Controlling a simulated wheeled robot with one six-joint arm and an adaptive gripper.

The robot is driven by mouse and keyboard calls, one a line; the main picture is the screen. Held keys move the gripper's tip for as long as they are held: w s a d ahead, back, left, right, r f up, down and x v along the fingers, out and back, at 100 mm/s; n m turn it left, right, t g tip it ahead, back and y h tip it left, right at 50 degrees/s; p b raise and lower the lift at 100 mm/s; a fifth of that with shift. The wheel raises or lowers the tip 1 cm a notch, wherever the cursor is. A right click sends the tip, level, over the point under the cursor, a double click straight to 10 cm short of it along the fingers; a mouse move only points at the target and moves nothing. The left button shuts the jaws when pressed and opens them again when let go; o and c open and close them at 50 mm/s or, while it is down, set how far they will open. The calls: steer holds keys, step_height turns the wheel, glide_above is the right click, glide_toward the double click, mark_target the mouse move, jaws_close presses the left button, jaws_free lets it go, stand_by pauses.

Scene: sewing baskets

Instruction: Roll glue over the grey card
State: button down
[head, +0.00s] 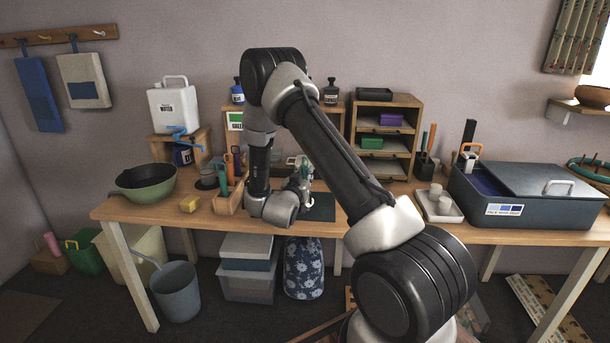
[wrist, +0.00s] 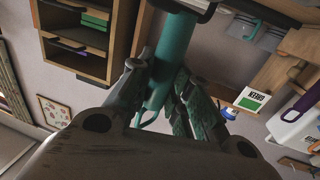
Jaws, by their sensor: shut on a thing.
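My gripper (head: 305,176) is over the middle of the wooden table, partly hidden behind my wrist. In the wrist view my gripper (wrist: 160,88) is shut on a teal handle (wrist: 172,62), which looks like the glue roller's. The handle's far end runs to a dark part at the top edge of that view; the roller head is not clear. A dark blue-grey sheet (head: 320,208) lies flat on the table just below and right of the gripper. I cannot tell whether it is the grey card, or whether the roller touches it.
A green bowl (head: 146,184), a yellow block (head: 189,204) and a wooden tool holder (head: 229,201) stand left on the table (head: 120,212). A wooden shelf unit (head: 386,101) is behind. A white tray (head: 438,206) and a large blue-grey box (head: 520,215) stand right.

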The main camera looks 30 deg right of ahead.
steer(key=shift+w+a, duration=0.1)
steer(key=shift+a, duration=0.05)
steer(key=shift+w+a, duration=0.5)
steer(key=shift+a, duration=0.25)
steer(key=shift+w+a, duration=0.45)
steer(key=shift+a, duration=0.3)
steer(key=shift+a, duration=0.1)
steer(key=shift+w+a, duration=0.5)
steer(key=shift+a, duration=0.3)
steer(key=shift+w+a, duration=0.5)
steer(key=shift+a, duration=0.25)
steer(key=shift+w+a, duration=0.55)
steer(key=shift+a, duration=0.3)
steer(key=shift+w+a, duration=0.5)
steer(key=shift+a, duration=0.3)
steer(key=shift+d, duration=0.1)
steer(key=shift+s+d+f, duration=0.1)
steer(key=shift+s+d, duration=0.45)
steer(key=shift+d, duration=0.25)
steer(key=shift+s+d, duration=0.5)
steer(key=shift+d, duration=0.25)
